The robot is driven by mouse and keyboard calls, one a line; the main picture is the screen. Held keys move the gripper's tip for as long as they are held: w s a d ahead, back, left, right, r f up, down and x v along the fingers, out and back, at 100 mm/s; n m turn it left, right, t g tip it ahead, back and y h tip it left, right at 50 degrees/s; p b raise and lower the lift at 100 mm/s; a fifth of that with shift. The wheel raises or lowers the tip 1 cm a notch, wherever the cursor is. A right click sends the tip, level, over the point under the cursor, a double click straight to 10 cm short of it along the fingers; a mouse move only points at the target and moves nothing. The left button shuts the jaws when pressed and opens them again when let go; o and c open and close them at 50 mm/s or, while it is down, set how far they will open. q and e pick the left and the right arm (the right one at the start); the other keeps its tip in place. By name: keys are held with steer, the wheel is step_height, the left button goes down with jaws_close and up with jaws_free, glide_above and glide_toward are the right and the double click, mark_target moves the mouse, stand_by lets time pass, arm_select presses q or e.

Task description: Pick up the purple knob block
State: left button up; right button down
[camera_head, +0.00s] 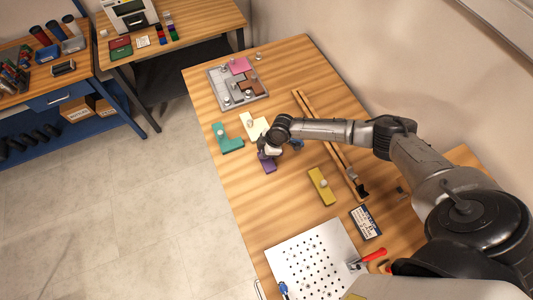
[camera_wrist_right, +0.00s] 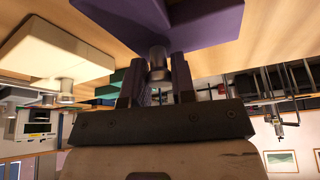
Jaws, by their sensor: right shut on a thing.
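The purple knob block (camera_head: 268,164) is at the middle of the wooden table, partly hidden under my right gripper (camera_head: 269,151). In the right wrist view, the purple block (camera_wrist_right: 200,22) fills the top middle, and its metal knob (camera_wrist_right: 157,62) sits between the two dark fingers of my right gripper (camera_wrist_right: 157,77). The right gripper is shut on the knob. I cannot tell whether the block rests on the table or is slightly above it. My left gripper is not in view.
A teal block (camera_head: 230,144) and a cream block (camera_head: 258,130) lie close by. A yellow block (camera_head: 321,187) lies to the right. A grey puzzle tray (camera_head: 217,76) holds several blocks farther back. A perforated metal plate (camera_head: 285,250) is at the front.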

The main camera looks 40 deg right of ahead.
steer(key=shift+r, duration=0.5)
steer(key=v, duration=0.3)
steer(key=shift+s+a+r, duration=0.1)
steer(key=shift+r, duration=0.3)
steer(key=s+d+r, duration=0.5)
steer(key=s+r, duration=0.1)
steer(key=s, duration=0.2)
step_height(320, 180, up, 8)
steer(key=s+p, duration=0.1)
steer(key=p, duration=0.7)
steer(key=shift+r, duration=0.2)
steer(key=shift+s, duration=0.1)
